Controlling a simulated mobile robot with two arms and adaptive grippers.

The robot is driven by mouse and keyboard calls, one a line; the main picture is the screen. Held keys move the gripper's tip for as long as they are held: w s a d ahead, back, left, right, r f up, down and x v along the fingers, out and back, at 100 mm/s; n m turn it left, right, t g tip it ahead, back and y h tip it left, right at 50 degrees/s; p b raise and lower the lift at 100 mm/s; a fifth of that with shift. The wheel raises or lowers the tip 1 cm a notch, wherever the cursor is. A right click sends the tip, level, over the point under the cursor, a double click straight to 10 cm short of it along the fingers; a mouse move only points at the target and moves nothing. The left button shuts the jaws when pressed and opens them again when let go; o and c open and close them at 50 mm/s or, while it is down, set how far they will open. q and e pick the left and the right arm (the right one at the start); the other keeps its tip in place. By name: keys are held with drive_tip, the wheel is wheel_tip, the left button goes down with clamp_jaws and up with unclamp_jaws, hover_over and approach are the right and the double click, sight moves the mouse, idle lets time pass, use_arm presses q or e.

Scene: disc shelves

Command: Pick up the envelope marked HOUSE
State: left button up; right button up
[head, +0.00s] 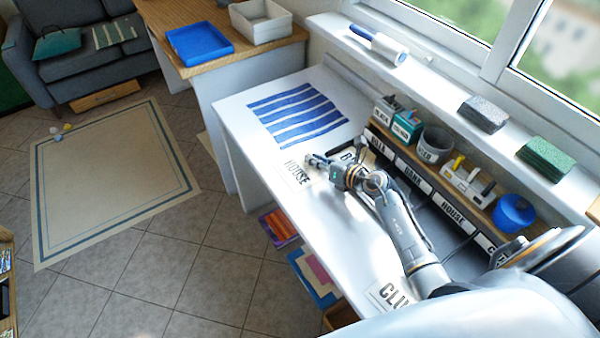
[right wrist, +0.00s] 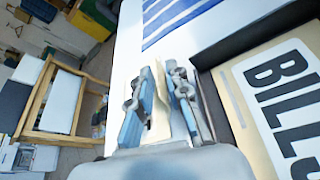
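The envelope marked HOUSE (head: 296,174) is pale with dark letters and shows near the left side of the white desk in the head view. My right gripper (head: 315,159) is at its right edge. In the right wrist view the envelope (right wrist: 160,107) is a narrow cream strip seen nearly edge-on between the two fingers of my right gripper (right wrist: 160,90). The fingers look closed on it. Its lettering does not show in that view. My left gripper is not in view.
An envelope marked BILLS (right wrist: 285,90) lies just right of the gripper. An envelope marked CLUB (head: 388,292) lies at the desk's near end. A rack with labelled slots (head: 455,212) runs along the window side. A blue striped mat (head: 298,113) lies at the far end.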

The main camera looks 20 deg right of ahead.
drive_tip(key=shift+s+r, duration=0.1)
clamp_jaws()
